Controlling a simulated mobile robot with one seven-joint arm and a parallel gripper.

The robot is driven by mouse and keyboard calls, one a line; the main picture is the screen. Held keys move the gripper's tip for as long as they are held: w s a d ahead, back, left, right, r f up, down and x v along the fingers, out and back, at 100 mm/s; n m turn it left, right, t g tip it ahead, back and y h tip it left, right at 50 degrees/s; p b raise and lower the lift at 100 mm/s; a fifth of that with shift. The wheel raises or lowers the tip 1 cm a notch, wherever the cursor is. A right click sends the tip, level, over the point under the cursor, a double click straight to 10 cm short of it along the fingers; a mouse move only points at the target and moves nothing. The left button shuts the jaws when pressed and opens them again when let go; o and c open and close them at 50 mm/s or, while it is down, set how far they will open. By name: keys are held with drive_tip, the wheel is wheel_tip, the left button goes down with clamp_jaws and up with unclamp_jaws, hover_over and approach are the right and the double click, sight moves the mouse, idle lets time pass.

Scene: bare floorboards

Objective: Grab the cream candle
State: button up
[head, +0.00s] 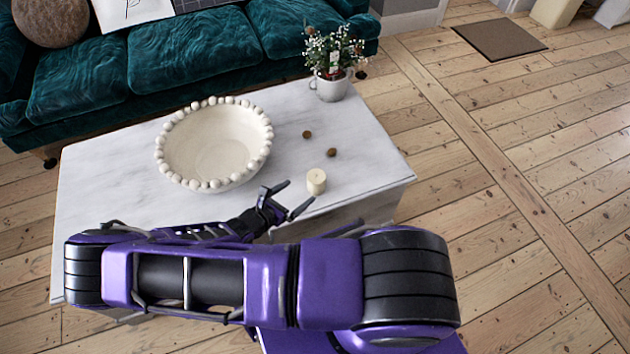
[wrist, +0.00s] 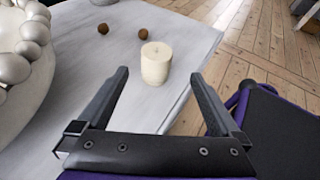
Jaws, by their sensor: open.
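The cream candle (head: 316,181) stands upright on the white marble table (head: 375,165), near its front right edge. In the wrist view the candle (wrist: 156,63) is just beyond the fingertips, roughly midway between them. My gripper (head: 300,197) is open and empty, close to the candle on its left in the head view. The wrist view shows both fingers of my gripper (wrist: 160,72) spread apart, with neither touching the candle.
A large beaded bowl (head: 216,145) sits left of the candle. Two small brown balls (head: 307,134) (head: 331,152) lie behind it. A potted plant (head: 331,85) stands at the table's back right. A teal sofa (head: 190,50) lies behind. Floorboards (head: 520,200) at right are clear.

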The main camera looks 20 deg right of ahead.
sight(314, 181)
drive_tip(key=b+x, duration=0.1)
drive_tip(key=x, duration=0.7)
drive_tip(key=shift+w+d+f, duration=0.1)
drive_tip(key=shift+w+d, duration=0.05)
drive_tip(key=shift+d, duration=0.05)
drive_tip(key=shift+b+x, duration=0.6)
drive_tip(key=shift+x, duration=2.5)
drive_tip(key=shift+w+a, duration=0.2)
drive_tip(key=c, duration=1.5)
